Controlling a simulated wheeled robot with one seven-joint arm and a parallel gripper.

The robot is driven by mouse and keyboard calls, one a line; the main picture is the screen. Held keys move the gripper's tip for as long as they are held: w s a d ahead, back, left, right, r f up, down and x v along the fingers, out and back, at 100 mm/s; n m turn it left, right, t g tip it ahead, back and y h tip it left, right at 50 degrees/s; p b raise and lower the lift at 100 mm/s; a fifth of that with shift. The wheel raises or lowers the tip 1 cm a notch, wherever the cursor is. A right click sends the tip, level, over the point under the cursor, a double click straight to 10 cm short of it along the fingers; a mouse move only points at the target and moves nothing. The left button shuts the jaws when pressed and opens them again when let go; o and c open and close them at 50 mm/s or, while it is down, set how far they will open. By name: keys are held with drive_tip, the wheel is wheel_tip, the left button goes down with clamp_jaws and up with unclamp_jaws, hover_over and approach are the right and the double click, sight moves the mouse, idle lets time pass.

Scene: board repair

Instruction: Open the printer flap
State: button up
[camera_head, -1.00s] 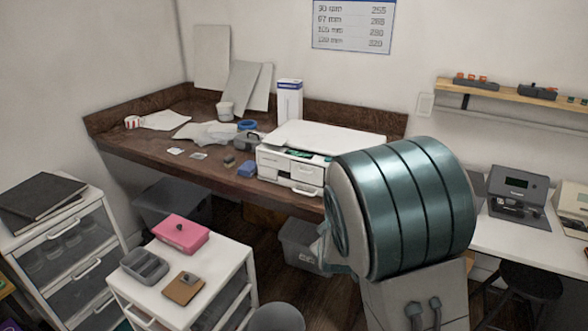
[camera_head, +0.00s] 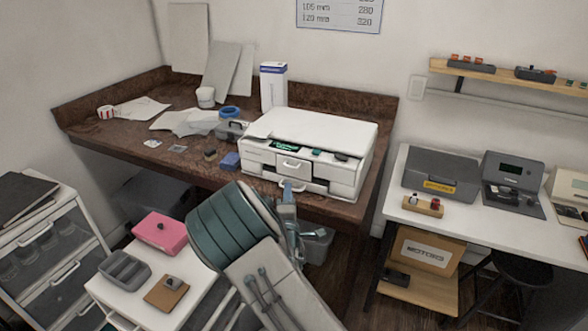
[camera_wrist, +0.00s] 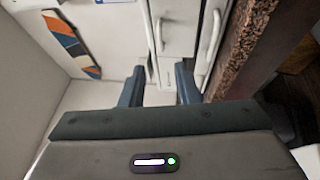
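The white printer (camera_head: 345,175) stands on the brown desk, with a raised-looking lid and green and dark parts under its front edge. Its front has an upper panel with a handle (camera_head: 291,163) and lower panels. I cannot tell for sure which panel is the flap. My gripper (camera_head: 288,186) is close in front of the printer's lower front. In the wrist view my gripper (camera_wrist: 160,68) is open and empty, its two blue-grey fingers pointing at the white front. One bar handle (camera_wrist: 157,28) lies ahead between the finger lines; another handle (camera_wrist: 210,42) is right of them. Contact cannot be told.
The brown desk (camera_head: 85,125) has papers, a blue tape roll (camera_head: 229,113) and a blue block (camera_head: 230,161) left of the printer. A white drawer unit with a pink box (camera_head: 160,232) stands at lower left. A white table (camera_head: 470,222) is at right.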

drive_tip(key=p, duration=0.2)
approach(290, 172)
drive_tip(key=w+r, duration=0.5)
drive_tip(key=shift+w+a+r, duration=0.1)
drive_tip(key=shift+a+r, duration=0.05)
drive_tip(key=shift+r, duration=0.1)
clamp_jaws()
drive_tip(key=shift+d, duration=0.3)
drive_tip(key=shift+a, duration=0.2)
drive_tip(key=shift+f+b, duration=0.2)
drive_tip(key=shift+b, duration=0.4)
